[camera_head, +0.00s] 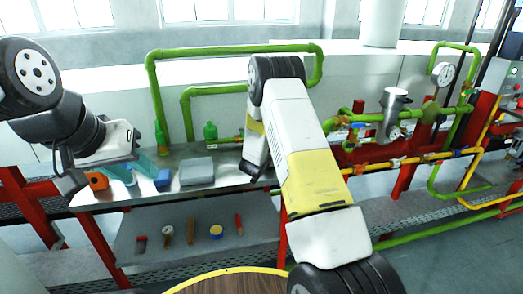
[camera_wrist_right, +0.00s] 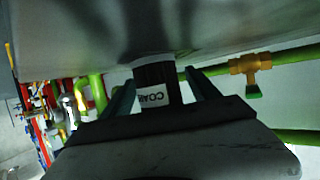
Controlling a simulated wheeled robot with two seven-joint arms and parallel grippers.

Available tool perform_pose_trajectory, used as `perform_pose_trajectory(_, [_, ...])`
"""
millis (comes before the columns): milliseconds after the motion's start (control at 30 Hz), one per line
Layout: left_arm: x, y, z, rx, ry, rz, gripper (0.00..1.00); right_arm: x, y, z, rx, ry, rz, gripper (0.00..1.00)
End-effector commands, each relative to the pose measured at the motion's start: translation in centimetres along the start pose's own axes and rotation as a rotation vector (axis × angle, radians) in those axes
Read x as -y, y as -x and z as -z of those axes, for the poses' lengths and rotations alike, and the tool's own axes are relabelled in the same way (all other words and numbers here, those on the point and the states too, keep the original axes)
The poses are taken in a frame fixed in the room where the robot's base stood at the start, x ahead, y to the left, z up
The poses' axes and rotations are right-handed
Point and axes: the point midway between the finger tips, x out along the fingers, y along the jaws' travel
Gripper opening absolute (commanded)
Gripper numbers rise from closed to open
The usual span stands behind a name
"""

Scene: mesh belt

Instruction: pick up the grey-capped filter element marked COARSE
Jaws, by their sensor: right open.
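The filter element (camera_wrist_right: 153,78) is a dark ribbed cylinder with a grey cap and a white label, in the right wrist view. The label shows upside down and reads "COA", the rest cut off. My right gripper (camera_wrist_right: 161,82) is open, with one finger on each side of the element. I cannot tell whether either finger touches it. In the head view my right arm hides the element and the right fingertips. My left gripper (camera_head: 134,170) is over the bench's left end, its teal fingers apart, with nothing seen between them.
Tools lie on the lower shelf (camera_head: 260,228). Green pipes (camera_head: 240,51) run behind; a brass valve (camera_wrist_right: 250,64) is near the right gripper.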

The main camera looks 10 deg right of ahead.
Motion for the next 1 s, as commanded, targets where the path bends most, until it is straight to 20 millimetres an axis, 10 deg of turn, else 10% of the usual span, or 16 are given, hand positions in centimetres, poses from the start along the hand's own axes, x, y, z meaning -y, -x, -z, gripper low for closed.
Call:
perform_pose_trajectory(167, [0.0,0.0,0.0,0.0,0.0,0.0,0.36,0.0,0.0,0.0,0.0,0.0,0.001,0.7])
perform_pose_trajectory(533, [0.0,0.0,0.0,0.0,0.0,0.0,0.36,0.1,0.0,0.1,0.0,0.0,0.001,0.0])
perform_pose_trajectory(1000, [0.0,0.0,0.0,0.0,0.0,0.0,0.36,0.1,0.7,1.6,-0.002,-0.002,0.003,0.0])
